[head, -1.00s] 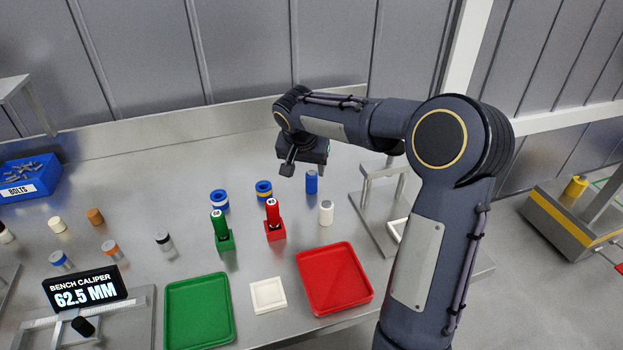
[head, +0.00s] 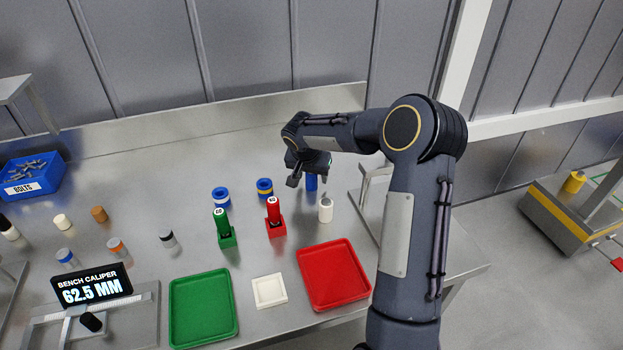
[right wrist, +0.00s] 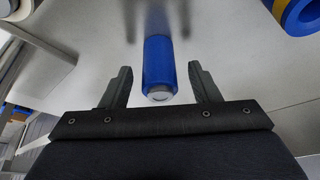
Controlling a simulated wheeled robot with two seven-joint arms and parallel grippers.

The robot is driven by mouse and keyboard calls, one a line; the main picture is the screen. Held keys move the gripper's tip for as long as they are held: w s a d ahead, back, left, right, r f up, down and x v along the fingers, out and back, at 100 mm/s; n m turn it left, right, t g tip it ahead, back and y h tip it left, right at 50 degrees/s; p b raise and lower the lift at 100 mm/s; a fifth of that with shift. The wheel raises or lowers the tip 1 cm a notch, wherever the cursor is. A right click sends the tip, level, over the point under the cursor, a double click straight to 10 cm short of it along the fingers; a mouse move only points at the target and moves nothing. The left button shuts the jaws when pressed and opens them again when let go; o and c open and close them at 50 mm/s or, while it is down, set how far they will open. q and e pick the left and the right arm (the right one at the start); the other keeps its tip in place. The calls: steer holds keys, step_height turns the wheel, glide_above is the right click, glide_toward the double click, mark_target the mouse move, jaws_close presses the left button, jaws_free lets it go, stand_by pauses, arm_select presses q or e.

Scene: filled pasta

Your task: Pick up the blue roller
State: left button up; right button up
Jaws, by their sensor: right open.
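The blue roller (head: 311,183) stands on the metal bench at the back, partly hidden by my right gripper in the head view. In the right wrist view the blue roller (right wrist: 158,68) shows its blue side and a pale end. My right gripper (head: 307,182) is open. In the wrist view its two fingers (right wrist: 160,80) lie on either side of the roller, with gaps on both sides, and I see no contact. My left gripper is not in view.
A white roller (head: 325,209) stands close in front. Blue rings (head: 265,187) and red and green holders with plug gauges (head: 275,224) are to the left. A metal stand (head: 370,193) is just right. Red (head: 333,275) and green trays (head: 203,309) lie nearer.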

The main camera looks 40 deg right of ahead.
steer(key=shift+c, duration=0.4)
steer(key=c, duration=0.9)
steer(key=shift+c, duration=0.7)
steer(key=shift+r, duration=0.15)
